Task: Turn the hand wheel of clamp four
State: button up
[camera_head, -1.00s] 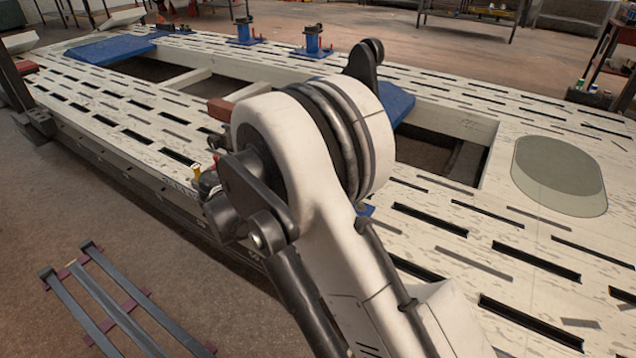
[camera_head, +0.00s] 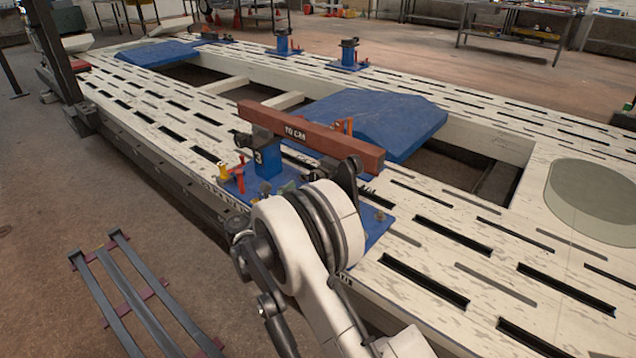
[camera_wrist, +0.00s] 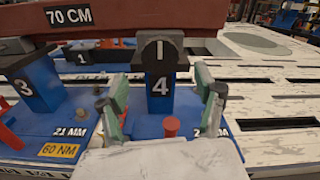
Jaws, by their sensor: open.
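Clamp four (camera_wrist: 160,88) is a blue post with a white 4 and a rounded black head with a white mark, upright in the middle of the wrist view. A short red knob (camera_wrist: 171,126) stands in front of its post; I cannot tell whether this is the hand wheel. My gripper (camera_wrist: 163,92) is open, its green fingers apart to the left and right of the post and knob. Nothing shows between them in its grasp. In the head view my arm hides the gripper and most of clamp four.
Clamp three (camera_head: 265,160) stands to the left, with red and yellow parts beside it. A red-brown beam (camera_head: 310,136), marked 70 CM in the wrist view, lies across the clamp heads close above my gripper. A raised blue plate (camera_head: 375,122) lies behind. Slotted bench top is clear to the right.

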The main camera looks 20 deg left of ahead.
aim_at(315, 180)
jog(key=b+x, duration=0.2)
jog(key=x, duration=0.6)
jog(key=shift+w, duration=0.1)
jog(key=shift+c, duration=0.4)
jog(key=c, duration=1.1)
